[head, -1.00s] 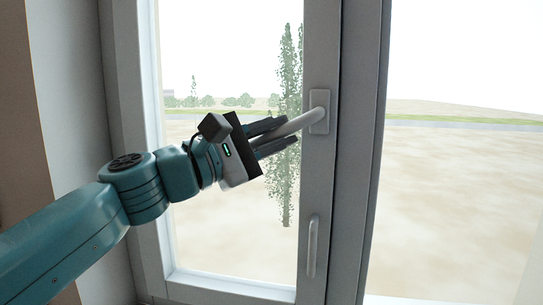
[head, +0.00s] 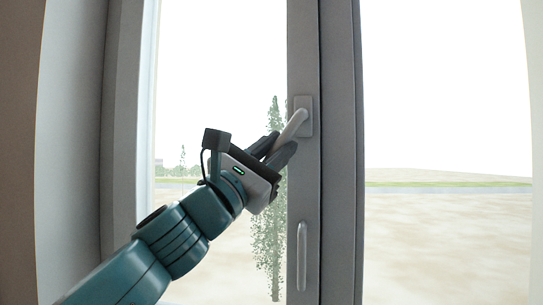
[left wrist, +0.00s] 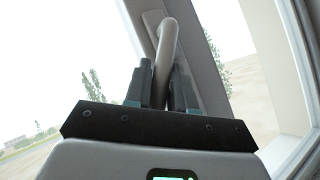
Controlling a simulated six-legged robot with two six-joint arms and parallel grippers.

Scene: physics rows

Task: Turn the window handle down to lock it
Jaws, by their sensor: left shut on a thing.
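The window handle (head: 296,122) is a pale grey lever on a rectangular plate on the window's grey upright frame. It slants down and to the left from its pivot in the head view. My left gripper (head: 280,148) is shut on the lever, with one dark finger on each side of it. In the left wrist view the handle (left wrist: 168,42) rises from between the fingers and bends over to its plate. The lever's far end is hidden in the gripper. My right gripper is not in view.
A fixed vertical pull bar (head: 302,255) sits lower on the same upright frame (head: 305,195). Glass panes lie left and right of it, with sandy ground and a tree outside. A grey wall (head: 70,150) stands at the left.

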